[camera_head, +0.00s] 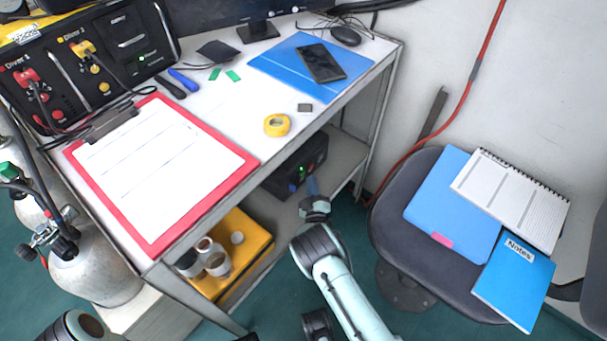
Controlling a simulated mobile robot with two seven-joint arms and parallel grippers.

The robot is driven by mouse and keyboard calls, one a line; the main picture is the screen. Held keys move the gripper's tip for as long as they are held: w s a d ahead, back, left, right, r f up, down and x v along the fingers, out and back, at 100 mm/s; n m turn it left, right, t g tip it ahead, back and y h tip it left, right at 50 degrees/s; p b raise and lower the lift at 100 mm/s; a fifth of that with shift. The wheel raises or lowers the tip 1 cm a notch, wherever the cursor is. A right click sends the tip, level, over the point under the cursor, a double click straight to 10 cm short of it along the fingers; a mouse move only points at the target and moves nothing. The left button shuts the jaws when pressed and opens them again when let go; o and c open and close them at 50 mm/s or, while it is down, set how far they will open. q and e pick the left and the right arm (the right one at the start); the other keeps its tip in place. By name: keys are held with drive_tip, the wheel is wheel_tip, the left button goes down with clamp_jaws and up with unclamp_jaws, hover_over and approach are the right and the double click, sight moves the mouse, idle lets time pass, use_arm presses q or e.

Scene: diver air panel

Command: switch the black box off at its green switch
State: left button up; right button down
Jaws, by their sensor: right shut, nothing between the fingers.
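The black box (291,176) sits on the lower shelf under the table's right part. A small green lit spot, which I take for its green switch (301,169), glows on its front. My right gripper (313,187) reaches up from the bottom of the view. It is shut and empty. Its tips are just below and right of the green spot, close in front of the box. I cannot tell whether they touch it. My left gripper is not in view.
The table edge and its metal legs (376,125) frame the lower shelf. A yellow case (260,245) with cups stands left on that shelf. A grey chair (385,215) with folders stands right. A red hose (423,143) hangs behind. Gas cylinders (95,272) stand left.

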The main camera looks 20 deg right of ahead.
drive_tip(key=shift+w+a, duration=0.1)
drive_tip(key=shift+w, duration=0.05)
idle(0.4)
drive_tip(key=shift+w+a, duration=0.1)
drive_tip(key=shift+w, duration=0.1)
drive_tip(key=shift+w+a+r, duration=0.1)
drive_tip(key=shift+w+a, duration=0.05)
drive_tip(key=shift+w, duration=0.1)
idle(0.7)
drive_tip(key=shift+s+d+p, duration=0.35)
drive_tip(key=shift+s+p, duration=0.2)
drive_tip(key=shift+s, duration=0.05)
drive_tip(key=shift+s, duration=0.1)
drive_tip(key=s+p, duration=0.1)
drive_tip(key=s+d, duration=0.1)
drive_tip(key=s+d+p, duration=0.1)
drive_tip(key=s, duration=0.1)
drive_tip(key=shift+d+f+p, duration=0.25)
drive_tip(key=shift+f+p, duration=0.1)
drive_tip(key=shift+f, duration=0.05)
idle(0.5)
